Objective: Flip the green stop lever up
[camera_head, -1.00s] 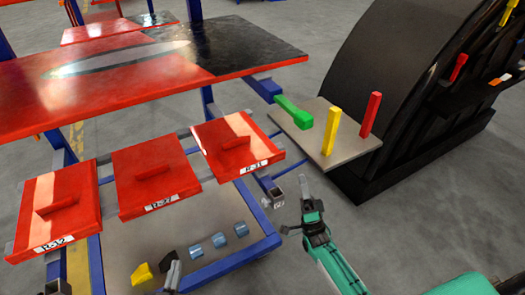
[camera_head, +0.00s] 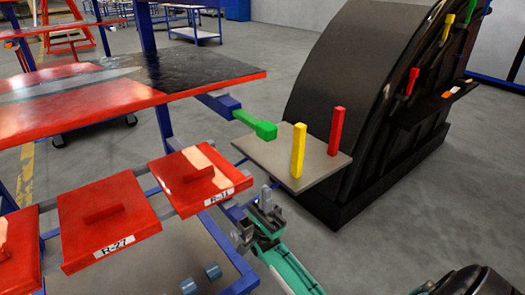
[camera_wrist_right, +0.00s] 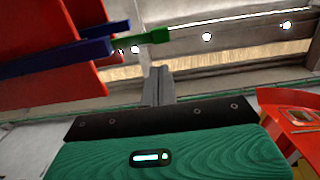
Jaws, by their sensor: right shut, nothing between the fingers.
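The green stop lever (camera_head: 254,128) has a thick block-like end and joins a blue bar. It lies roughly level, sloping slightly down to the right, beside the grey plate. My right gripper (camera_head: 265,194) is shut and empty, below the lever and just in front of the plate's near edge, apart from the lever. In the right wrist view the shut fingers (camera_wrist_right: 158,85) point up toward the green lever (camera_wrist_right: 150,38), which crosses ahead of their tips. My left gripper is not in view.
The grey plate (camera_head: 262,152) carries an upright yellow lever (camera_head: 298,150) and red lever (camera_head: 336,130). A large black curved nosecone (camera_head: 350,90) stands behind at right. Red panels (camera_head: 105,220) on a frame lie to the left, with a red table (camera_head: 100,105) above. Open floor lies at right.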

